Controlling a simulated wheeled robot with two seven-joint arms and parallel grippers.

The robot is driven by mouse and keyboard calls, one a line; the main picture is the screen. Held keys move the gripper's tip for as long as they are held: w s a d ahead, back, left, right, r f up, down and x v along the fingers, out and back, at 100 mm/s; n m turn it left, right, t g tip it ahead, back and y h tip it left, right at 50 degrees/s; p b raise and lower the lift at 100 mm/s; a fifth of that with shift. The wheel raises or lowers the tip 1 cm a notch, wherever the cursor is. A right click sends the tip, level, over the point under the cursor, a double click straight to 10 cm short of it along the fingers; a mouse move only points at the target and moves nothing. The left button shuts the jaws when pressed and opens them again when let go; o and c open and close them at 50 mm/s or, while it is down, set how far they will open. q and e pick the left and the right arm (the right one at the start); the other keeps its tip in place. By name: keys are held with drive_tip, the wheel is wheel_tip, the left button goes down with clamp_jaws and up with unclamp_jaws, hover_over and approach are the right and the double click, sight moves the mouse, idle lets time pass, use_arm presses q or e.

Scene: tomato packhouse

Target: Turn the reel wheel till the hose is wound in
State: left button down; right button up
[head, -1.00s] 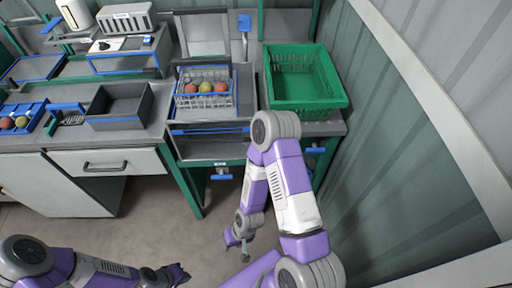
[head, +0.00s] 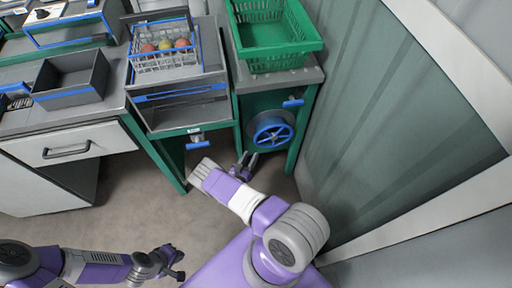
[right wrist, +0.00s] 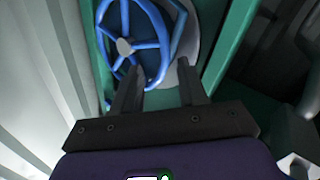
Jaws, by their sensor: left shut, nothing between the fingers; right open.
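The blue spoked reel wheel (head: 273,132) stands upright on the green front panel under the green crate, with a grey disc behind it. It fills the upper part of the right wrist view (right wrist: 147,45). My right gripper (head: 245,163) is open and empty, just below and left of the wheel in the head view. In the right wrist view its fingers (right wrist: 160,80) point at the wheel's lower rim; I cannot tell whether they touch it. My left gripper (head: 174,264) is shut and empty, low over the floor at left. I cannot make out the hose clearly.
A blue handle (head: 293,103) sits above the wheel and another blue handle (head: 198,144) to its left. The green crate (head: 275,50) stands on the bench above. A ribbed wall (head: 375,120) closes the right side. The floor (head: 130,215) at left is clear.

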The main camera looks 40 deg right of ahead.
drive_tip(key=b+x, duration=0.1)
drive_tip(key=x, duration=0.6)
clamp_jaws()
